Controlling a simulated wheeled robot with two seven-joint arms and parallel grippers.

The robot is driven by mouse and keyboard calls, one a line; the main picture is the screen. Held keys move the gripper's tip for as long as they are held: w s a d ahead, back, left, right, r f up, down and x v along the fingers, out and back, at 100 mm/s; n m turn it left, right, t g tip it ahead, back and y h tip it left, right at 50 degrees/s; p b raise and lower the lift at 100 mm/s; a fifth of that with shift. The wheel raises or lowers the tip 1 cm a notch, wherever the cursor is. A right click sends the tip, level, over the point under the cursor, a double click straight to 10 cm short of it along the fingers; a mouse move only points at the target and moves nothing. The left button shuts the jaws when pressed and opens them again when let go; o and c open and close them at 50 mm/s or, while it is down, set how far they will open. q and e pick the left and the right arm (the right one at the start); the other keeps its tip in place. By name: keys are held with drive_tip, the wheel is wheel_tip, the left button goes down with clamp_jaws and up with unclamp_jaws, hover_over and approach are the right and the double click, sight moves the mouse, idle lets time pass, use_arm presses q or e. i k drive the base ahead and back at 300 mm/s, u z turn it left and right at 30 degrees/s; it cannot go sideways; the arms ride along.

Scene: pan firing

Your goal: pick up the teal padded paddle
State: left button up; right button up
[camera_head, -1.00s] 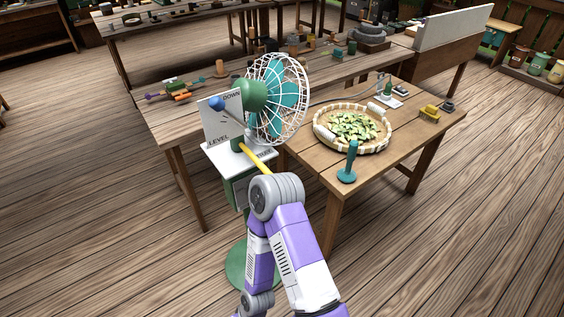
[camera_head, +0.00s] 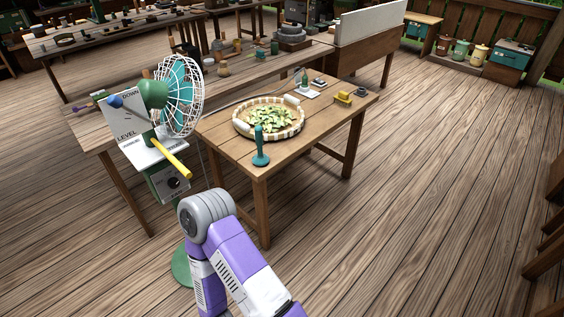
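The teal padded paddle (camera_head: 260,159) stands upright on the near corner of the wooden table (camera_head: 226,147), with its round pad down and its handle up. It is in front of a round woven tray (camera_head: 240,131) full of green leaves. Nothing touches the paddle's handle. One of my purple and white arms rises from the bottom of the view, with its grey joint below and left of the paddle. Neither of my grippers shows in the view.
A caged fan (camera_head: 181,95) with a sign board and a yellow lever (camera_head: 171,158) stands left of the table, above my arm. A yellow object (camera_head: 343,98) sits at the table's right side. The floor to the right is open.

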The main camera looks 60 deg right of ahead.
sight(260, 160)
drive_tip(key=k, duration=0.05)
drive_tip(key=z, duration=1.2)
